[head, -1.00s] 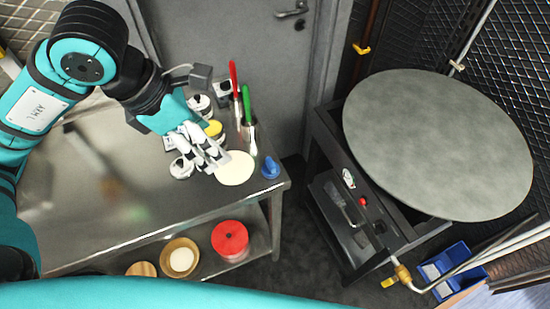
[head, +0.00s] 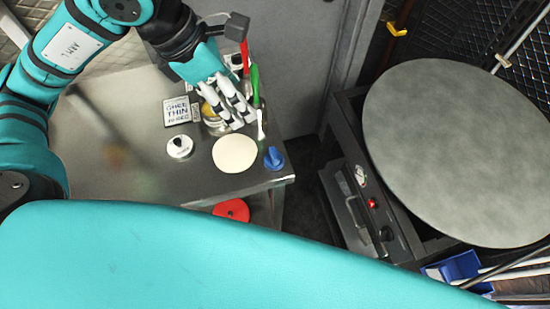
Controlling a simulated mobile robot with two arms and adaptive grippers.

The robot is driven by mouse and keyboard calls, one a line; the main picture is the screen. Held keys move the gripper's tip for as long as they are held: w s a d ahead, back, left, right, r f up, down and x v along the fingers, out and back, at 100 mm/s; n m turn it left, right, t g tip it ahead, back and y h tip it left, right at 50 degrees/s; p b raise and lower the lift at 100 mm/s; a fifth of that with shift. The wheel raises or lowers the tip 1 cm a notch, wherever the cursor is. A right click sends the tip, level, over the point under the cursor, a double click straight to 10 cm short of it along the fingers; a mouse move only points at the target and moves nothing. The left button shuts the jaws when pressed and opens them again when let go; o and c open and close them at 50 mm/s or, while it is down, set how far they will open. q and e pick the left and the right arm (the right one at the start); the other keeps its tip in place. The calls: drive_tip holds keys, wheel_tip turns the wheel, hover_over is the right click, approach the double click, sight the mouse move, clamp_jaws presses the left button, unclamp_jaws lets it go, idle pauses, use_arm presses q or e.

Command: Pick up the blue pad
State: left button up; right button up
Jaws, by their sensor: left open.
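The blue pad (head: 274,158) is a small blue piece with a raised grip. It sits near the right front corner of the steel table (head: 120,165), just right of a pale round dough disc (head: 235,153). My left gripper (head: 243,122) is open, with its white fingers above the table behind the disc. It is up and left of the blue pad, apart from it. The fingers partly cover a container with yellow contents. My right gripper is not in view.
A green-handled tool (head: 256,88) and a red-handled tool stand just behind my fingers. A small sign (head: 177,111) and a white-lidded jar (head: 180,147) are to the left. A large round grey griddle (head: 455,150) stands right, across a floor gap.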

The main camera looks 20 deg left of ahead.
use_arm(q)
wheel_tip(320, 180, down, 3)
drive_tip(key=b, duration=0.7)
approach(274, 153)
drive_tip(key=p+x, duration=0.2)
drive_tip(key=x, duration=0.3)
drive_tip(key=shift+w+f, duration=0.1)
drive_tip(key=shift+f, duration=0.1)
drive_tip(key=p+x, duration=0.1)
drive_tip(key=x, duration=0.3)
drive_tip(key=shift+f+p, duration=0.1)
drive_tip(key=shift+p, duration=0.25)
drive_tip(key=shift+d+f, duration=0.15)
drive_tip(key=shift+f, duration=0.3)
drive_tip(key=c, duration=1.2)
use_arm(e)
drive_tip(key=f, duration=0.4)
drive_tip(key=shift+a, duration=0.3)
use_arm(q)
drive_tip(key=shift+r, duration=0.1)
drive_tip(key=shift+c, duration=0.2)
